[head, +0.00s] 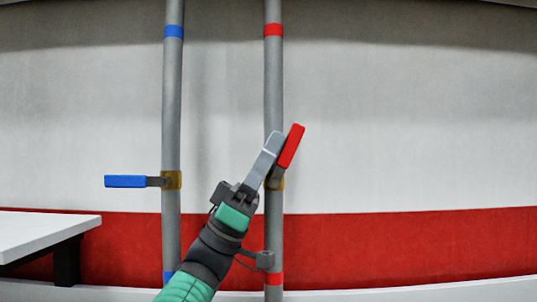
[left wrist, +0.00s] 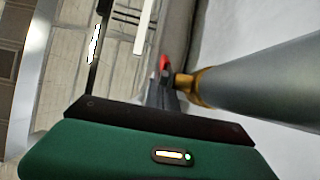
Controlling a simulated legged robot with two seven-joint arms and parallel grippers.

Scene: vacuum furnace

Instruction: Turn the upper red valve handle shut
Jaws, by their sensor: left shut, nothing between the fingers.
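The red valve handle (head: 290,146) is on the right grey pipe (head: 273,90) in the head view. It is tilted, its free end up and to the right, and its lower end meets a brass valve body (head: 276,184). My left gripper (head: 273,142) is shut and empty, its fingers lying along the left side of the handle; I cannot tell if they touch. In the left wrist view, a bit of the red handle (left wrist: 164,63) shows past the fingers, beside the brass valve body (left wrist: 200,87). My right gripper is in neither view.
A left grey pipe (head: 172,100) carries a blue valve handle (head: 125,181) that points left, level. A white table (head: 45,223) stands at the lower left. The wall behind is white with a red band. The space right of the red-handled pipe is clear.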

